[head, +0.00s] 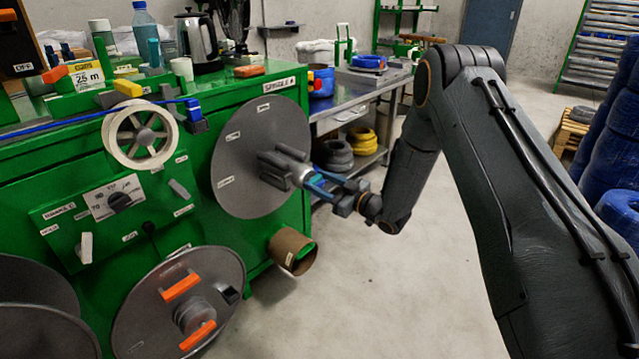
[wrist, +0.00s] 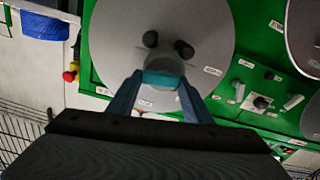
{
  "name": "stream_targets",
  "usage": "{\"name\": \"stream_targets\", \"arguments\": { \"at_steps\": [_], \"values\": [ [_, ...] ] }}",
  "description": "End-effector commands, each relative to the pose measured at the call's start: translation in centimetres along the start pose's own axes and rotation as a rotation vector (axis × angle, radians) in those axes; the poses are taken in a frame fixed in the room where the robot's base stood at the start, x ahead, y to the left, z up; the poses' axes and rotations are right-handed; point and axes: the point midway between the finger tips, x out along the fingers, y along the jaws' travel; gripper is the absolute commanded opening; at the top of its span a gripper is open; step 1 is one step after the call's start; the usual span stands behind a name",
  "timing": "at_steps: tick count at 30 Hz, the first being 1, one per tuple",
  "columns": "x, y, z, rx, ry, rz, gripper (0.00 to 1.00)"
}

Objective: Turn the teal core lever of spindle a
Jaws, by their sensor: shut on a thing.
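Spindle a is a large grey disc (head: 245,150) on the right part of the green machine's front, under a label that reads as SPINDLE A (head: 280,85). Dark blocks and a light hub (head: 292,155) stand out from its middle. In the wrist view the grey disc (wrist: 205,30) fills the upper middle, with two dark round-ended pegs by the hub. The teal core lever (wrist: 163,78) lies across the hub's near end. My gripper (wrist: 163,90) has its blue fingers on both sides of the lever, shut on it. In the head view my gripper (head: 312,182) partly hides the lever.
A second reel with orange handles (head: 190,300) sits low on the machine. A brown tube (head: 292,250) sticks out below spindle a.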

Motion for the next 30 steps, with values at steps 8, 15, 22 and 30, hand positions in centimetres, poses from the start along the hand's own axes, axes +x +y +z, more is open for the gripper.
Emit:
{"name": "stream_targets", "arguments": {
  "at_steps": [8, 15, 22, 30],
  "values": [
    [-0.01, -0.20, -0.07, -0.250, 0.000, -0.001, 0.23],
    [-0.02, -0.37, -0.10, -0.478, -0.001, -0.002, 0.23],
    [-0.02, -0.52, -0.12, -0.697, -0.001, -0.002, 0.23],
    [0.00, -0.68, -0.14, -0.952, 0.000, -0.002, 0.23]
  ]
}}
